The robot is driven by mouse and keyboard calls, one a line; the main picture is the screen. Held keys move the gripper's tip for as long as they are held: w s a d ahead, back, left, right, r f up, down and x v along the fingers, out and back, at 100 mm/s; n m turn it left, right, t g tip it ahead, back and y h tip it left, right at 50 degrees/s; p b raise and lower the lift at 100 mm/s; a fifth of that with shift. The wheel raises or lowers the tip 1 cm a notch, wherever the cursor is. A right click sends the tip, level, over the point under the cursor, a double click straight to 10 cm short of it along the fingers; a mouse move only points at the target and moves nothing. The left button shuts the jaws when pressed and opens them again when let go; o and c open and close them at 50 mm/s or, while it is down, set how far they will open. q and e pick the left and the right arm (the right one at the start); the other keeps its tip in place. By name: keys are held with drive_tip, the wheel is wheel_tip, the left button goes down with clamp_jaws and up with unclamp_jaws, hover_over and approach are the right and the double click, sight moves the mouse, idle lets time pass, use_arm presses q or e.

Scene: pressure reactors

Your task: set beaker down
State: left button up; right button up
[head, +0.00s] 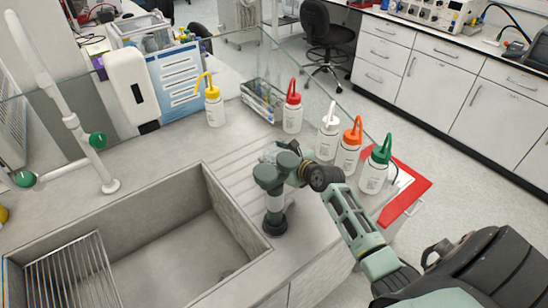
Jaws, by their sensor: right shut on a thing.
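My right gripper (280,157) is over the counter between the sink and the row of wash bottles. A small clear glassy shape, which I take to be the beaker (267,155), shows at its far side. The gripper is shut on it. My wrist and forearm hide much of the beaker and the fingers, so I cannot tell whether its base touches the counter (215,152). My left gripper is not in view.
Wash bottles with red (293,108), white (328,132), orange (348,147) and green (375,168) caps stand near the counter's right edge. A yellow-capped bottle (214,108) and wire basket (262,100) are farther back. The sink (165,260) lies front left.

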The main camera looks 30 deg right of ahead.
drive_tip(key=o, duration=0.8)
drive_tip(key=shift+f, duration=0.1)
drive_tip(key=shift+c, duration=0.2)
drive_tip(key=o, duration=0.5)
drive_tip(key=shift+c, duration=0.2)
drive_tip(key=shift+r, duration=0.25)
drive_tip(key=v, duration=1.2)
drive_tip(key=shift+f, duration=0.1)
